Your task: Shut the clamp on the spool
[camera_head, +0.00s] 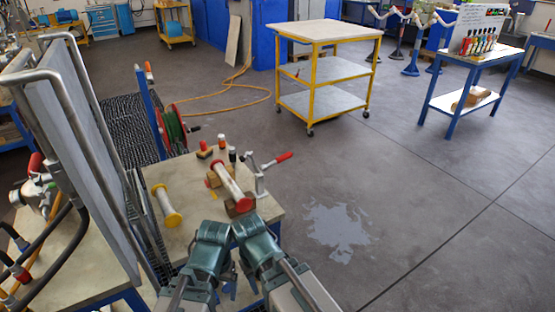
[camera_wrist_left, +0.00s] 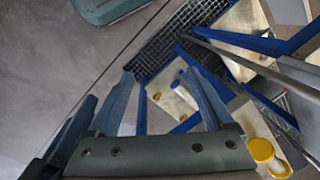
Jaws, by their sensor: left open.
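The spool (camera_head: 231,180), a pale tube with red ends, lies at a slant on wooden blocks on the small table. A metal clamp with a red-tipped handle (camera_head: 275,161) stands close behind its right side. I cannot tell whether the clamp is shut or touches the spool. My left gripper (camera_head: 228,288) is low in front of the table, apart from the spool and clamp. In the left wrist view its blue fingers (camera_wrist_left: 158,66) are spread with nothing between them. My right arm (camera_head: 262,247) is beside it; its fingertips are not clear.
A yellow-ended spool (camera_head: 167,204) lies left on the small table (camera_head: 205,218), and its yellow end shows in the wrist view (camera_wrist_left: 262,150). A grey panel with pipe rails (camera_head: 75,130) stands left. A hose reel (camera_head: 172,128) is behind.

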